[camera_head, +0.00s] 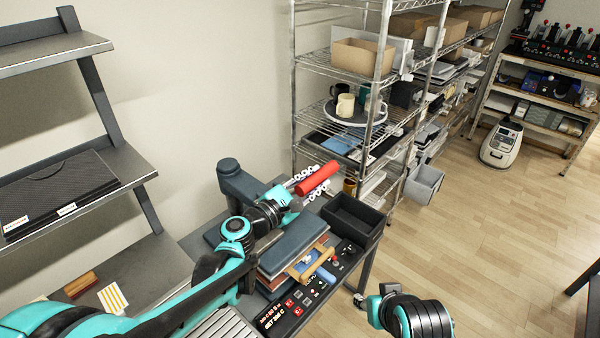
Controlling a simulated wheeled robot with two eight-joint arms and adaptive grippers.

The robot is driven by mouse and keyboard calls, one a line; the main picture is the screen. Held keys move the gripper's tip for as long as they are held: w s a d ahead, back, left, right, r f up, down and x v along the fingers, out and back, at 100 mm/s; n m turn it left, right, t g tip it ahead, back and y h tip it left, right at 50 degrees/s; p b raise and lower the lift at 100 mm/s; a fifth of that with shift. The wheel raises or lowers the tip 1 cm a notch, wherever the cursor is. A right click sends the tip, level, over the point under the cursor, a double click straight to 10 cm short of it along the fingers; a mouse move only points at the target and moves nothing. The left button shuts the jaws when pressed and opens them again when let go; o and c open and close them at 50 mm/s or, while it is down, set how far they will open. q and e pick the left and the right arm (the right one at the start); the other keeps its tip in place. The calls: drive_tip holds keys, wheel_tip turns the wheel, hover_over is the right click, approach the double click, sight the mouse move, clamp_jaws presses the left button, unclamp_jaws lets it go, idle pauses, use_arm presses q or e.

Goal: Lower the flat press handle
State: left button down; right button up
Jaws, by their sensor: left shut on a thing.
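The flat press has a dark blue-grey post (232,180), a stack of plates (290,250) and a front control panel (285,312) with red digits and buttons. Its red handle (322,176) is raised above the plates and slants up to the right. My left gripper (309,187) is shut on the handle, with pale fingers on both sides of it. My left arm covers part of the press and its near side. My right arm's end (410,314) is low at the bottom, apart from the press; its fingers do not show clearly.
A black open bin (352,220) stands right of the plates. A wire shelf (345,70) with mugs (345,106) on a round tray and boxes stands behind. A dark shelf (60,190) is at left. The wooden floor at right is mostly clear.

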use_arm(q)
drive_tip(key=s+d+f+m+b, duration=0.2)
drive_tip(key=f+m+b, duration=0.2)
drive_tip(key=f+b, duration=0.3)
drive_tip(key=s+d+f+m+b, duration=0.2)
drive_tip(key=f+b, duration=0.5)
drive_tip(key=f, duration=0.6)
drive_tip(key=shift+s+d+m+b, duration=0.3)
drive_tip(key=shift+s+d+m, duration=0.15)
drive_tip(key=shift+m, duration=0.65)
drive_tip(key=shift+f, duration=0.15)
drive_tip(key=c, duration=1.2)
unclamp_jaws()
drive_tip(key=shift+w, duration=0.1)
drive_tip(key=shift+a, duration=0.1)
drive_tip(key=v, duration=1.2)
